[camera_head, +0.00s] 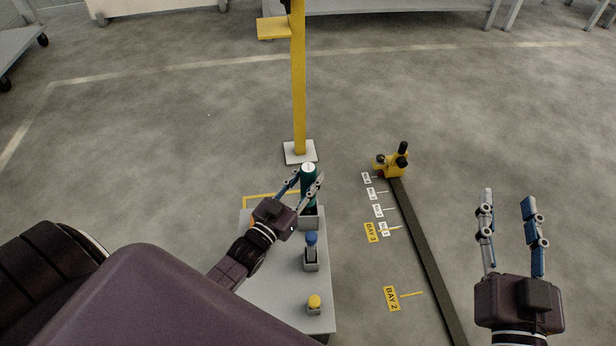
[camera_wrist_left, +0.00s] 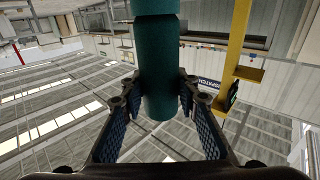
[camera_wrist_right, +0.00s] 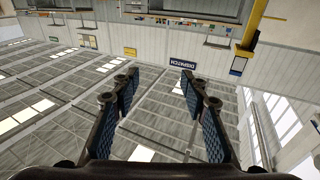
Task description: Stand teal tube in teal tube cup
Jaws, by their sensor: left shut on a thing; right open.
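The teal tube (camera_head: 308,197) stands about upright near the far end of the small grey table, with a white top end. My left gripper (camera_head: 306,180) is shut on its upper part; in the left wrist view the tube (camera_wrist_left: 158,60) lies between both fingers. A grey cup (camera_head: 308,223) shows directly below the tube. The gripper and tube partly hide it, and I cannot tell whether the tube's lower end is inside it or just above it. My right gripper (camera_head: 508,195) is open and empty, off to the right over the floor; its fingers also show apart in the right wrist view (camera_wrist_right: 160,82).
On the table (camera_head: 270,312) a blue-topped piece (camera_head: 311,240) sits in a grey holder, with a yellow-topped one (camera_head: 314,302) nearer. A yellow post (camera_head: 299,80) stands behind the table. A dark rail (camera_head: 425,255) with a yellow end unit (camera_head: 391,165) runs along the floor at right.

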